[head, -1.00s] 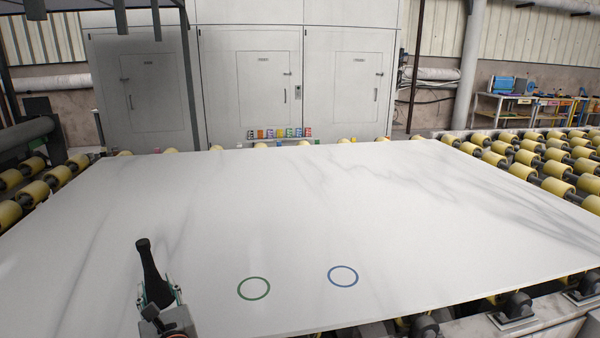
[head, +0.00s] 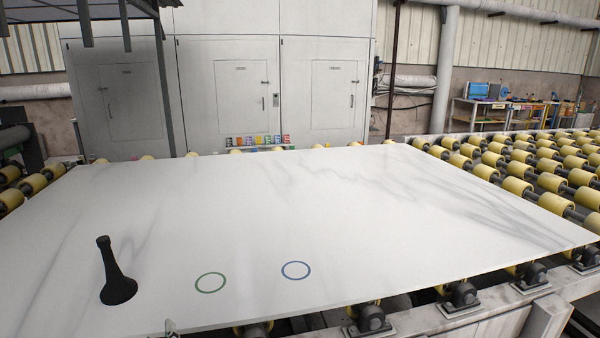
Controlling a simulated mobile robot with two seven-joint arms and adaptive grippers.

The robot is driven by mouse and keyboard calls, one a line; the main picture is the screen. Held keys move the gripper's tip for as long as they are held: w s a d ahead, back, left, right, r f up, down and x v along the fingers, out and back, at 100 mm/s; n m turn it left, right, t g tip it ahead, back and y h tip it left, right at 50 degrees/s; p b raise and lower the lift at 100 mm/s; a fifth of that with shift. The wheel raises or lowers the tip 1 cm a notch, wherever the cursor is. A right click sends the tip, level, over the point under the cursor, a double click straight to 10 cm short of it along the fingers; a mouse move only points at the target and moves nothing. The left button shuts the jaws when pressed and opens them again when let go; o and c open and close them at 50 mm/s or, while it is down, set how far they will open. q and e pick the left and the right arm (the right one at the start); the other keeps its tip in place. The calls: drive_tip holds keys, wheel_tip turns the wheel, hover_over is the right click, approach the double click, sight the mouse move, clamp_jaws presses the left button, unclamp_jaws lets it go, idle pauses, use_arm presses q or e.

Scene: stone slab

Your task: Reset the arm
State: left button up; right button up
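A black bottle-shaped object (head: 117,275) with a narrow neck and wide base stands upright on the white marbled stone slab (head: 350,215), near its front left. A green ring (head: 211,283) and a blue ring (head: 295,271) are marked on the slab to its right. Only a small tip of what appears to be my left gripper (head: 170,328) shows at the bottom edge, in front of the slab. It is apart from the black object, and its opening cannot be made out. My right gripper is not in view.
Yellow rollers (head: 517,187) lie to the right of the slab, with more at the left. Roller brackets (head: 371,317) line the front edge. Small coloured items (head: 258,140) sit behind the far edge. The slab's middle and right are clear.

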use_arm(q)
drive_tip(key=s+d+f+n+g+h, duration=0.2)
drive_tip(key=s+d+f+n+h, duration=0.2)
drive_tip(key=s+f+n, duration=0.5)
drive_tip(key=s+d+f+n+g+h, duration=0.1)
drive_tip(key=s+d+f+n+h, duration=0.4)
drive_tip(key=s+d+f+n, duration=0.3)
drive_tip(key=s+f+n, duration=0.2)
drive_tip(key=s+n, duration=0.1)
drive_tip(key=s, duration=0.1)
drive_tip(key=shift+s+d+f+g+h, duration=0.2)
drive_tip(key=shift+s+d+g+h, duration=0.1)
drive_tip(key=shift+s+g, duration=0.1)
